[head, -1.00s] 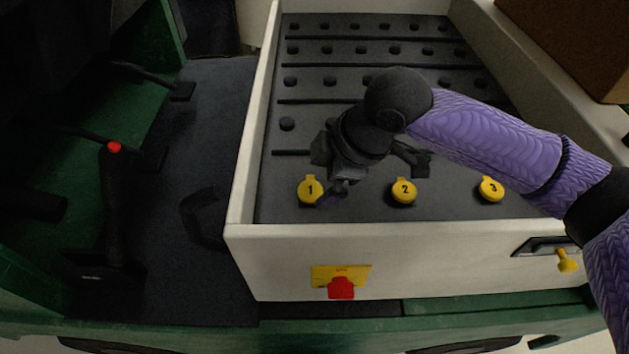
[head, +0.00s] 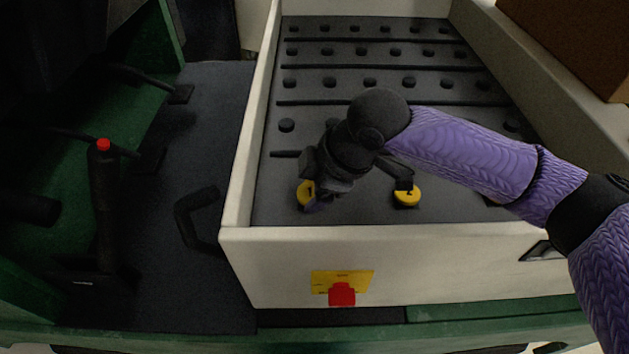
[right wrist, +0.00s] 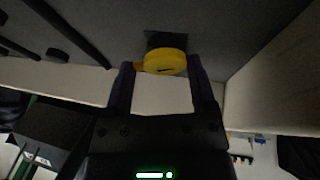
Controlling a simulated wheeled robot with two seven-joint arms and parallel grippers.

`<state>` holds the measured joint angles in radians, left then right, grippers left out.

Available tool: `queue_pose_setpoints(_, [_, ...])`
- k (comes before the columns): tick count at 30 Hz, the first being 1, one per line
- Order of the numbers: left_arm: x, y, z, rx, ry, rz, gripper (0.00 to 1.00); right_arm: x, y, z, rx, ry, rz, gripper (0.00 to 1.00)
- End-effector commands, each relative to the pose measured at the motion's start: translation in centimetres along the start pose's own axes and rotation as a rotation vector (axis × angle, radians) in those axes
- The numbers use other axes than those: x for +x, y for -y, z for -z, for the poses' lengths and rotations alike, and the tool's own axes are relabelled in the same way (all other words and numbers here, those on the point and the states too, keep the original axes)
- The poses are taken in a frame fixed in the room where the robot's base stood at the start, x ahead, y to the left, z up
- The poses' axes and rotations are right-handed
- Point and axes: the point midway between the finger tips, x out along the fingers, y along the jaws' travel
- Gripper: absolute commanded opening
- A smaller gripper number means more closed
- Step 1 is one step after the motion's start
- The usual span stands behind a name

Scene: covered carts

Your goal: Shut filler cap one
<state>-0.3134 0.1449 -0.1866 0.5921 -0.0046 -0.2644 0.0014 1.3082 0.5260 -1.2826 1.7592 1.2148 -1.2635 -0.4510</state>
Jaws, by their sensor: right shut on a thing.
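Filler cap one (head: 304,193) is a round yellow cap marked 1, at the front left of the grey battery top inside the white-walled box. My right gripper (head: 314,203) is over it and covers its right part. In the right wrist view the yellow cap (right wrist: 165,60) sits between the two dark fingertips (right wrist: 161,68), which are shut on it. A dark square patch shows just behind it. I cannot tell whether the cap is fully down or tilted. My left gripper is not in view.
Filler cap two (head: 407,196) is right of my gripper; my arm hides cap three. The box's front wall (head: 390,245) rises close in front, with a red knob (head: 341,294). A black lever (head: 104,210) with a red top stands left. A brown box (head: 570,40) is at top right.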

Motion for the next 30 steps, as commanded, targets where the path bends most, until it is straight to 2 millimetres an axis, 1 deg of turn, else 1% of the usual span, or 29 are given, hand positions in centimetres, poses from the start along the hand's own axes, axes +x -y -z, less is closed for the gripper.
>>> queue_pose_setpoints(3, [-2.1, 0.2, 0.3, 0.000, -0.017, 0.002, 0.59, -0.5, -0.3, 0.2, 0.028, 0.003, 0.057, 0.13])
queue_pose_setpoints(6, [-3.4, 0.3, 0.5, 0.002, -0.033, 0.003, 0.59, -0.2, -0.5, 0.1, 0.060, 0.003, 0.133, 0.13])
queue_pose_setpoints(12, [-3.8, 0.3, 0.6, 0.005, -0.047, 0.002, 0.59, 0.5, -0.5, -0.2, 0.095, 0.000, 0.225, 0.13])
queue_pose_setpoints(20, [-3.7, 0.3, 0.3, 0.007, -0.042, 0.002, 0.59, 0.7, -0.5, -0.3, 0.096, -0.001, 0.231, 0.12])
queue_pose_setpoints(21, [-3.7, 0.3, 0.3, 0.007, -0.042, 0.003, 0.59, 0.7, -0.5, -0.3, 0.096, -0.001, 0.230, 0.76])
queue_pose_setpoints(23, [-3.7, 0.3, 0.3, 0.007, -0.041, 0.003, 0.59, 0.7, -0.4, -0.3, 0.096, -0.001, 0.230, 0.88])
queue_pose_setpoints(24, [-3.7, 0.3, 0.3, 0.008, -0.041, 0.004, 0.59, 0.7, -0.4, -0.3, 0.096, -0.001, 0.230, 0.97])
queue_pose_setpoints(25, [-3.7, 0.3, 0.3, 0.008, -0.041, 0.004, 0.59, 0.7, -0.4, -0.3, 0.096, -0.001, 0.230, 1.00])
queue_pose_setpoints(30, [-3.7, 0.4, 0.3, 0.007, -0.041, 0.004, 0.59, 0.7, -0.4, -0.3, 0.096, 0.000, 0.230, 1.00])
